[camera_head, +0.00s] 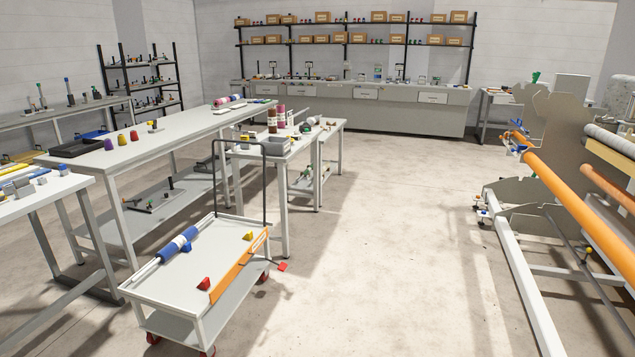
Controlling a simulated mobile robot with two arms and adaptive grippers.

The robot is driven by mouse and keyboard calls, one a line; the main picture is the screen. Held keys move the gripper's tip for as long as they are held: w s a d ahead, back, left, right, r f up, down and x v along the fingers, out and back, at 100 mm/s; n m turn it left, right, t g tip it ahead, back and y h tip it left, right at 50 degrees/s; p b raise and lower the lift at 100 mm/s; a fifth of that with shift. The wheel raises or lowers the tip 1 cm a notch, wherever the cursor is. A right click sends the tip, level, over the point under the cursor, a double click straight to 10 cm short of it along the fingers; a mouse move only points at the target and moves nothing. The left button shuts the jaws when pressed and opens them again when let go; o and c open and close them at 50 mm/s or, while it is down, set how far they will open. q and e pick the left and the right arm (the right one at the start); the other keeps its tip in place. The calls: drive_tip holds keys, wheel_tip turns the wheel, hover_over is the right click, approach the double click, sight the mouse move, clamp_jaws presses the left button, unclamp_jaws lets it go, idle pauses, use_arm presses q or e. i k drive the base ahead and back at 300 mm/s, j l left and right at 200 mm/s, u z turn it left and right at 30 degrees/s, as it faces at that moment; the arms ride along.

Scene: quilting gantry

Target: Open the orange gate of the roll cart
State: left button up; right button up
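The roll cart (170,291) stands at the lower left, a low white cart with a black handle and red casters. Its orange gate (240,266) runs along the right side of the cart's top and stands up along that edge. A blue roll on a pale bar (177,245) lies along the left part of the cart's deck. A red wedge (203,284) and a yellow wedge (248,236) sit on the deck near the gate. A small red piece (282,267) sticks out beside the cart's right side. Neither of my grippers is in view.
Worktables (150,139) with tools stand left of and behind the cart. The quilting gantry with a long orange roller (570,190) stands at the right. A back bench (350,103) and shelves line the far wall. The floor (390,250) between cart and gantry is clear.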

sight(225, 280)
drive_tip(key=i+l+u, duration=0.1)
drive_tip(key=i, duration=1.6)
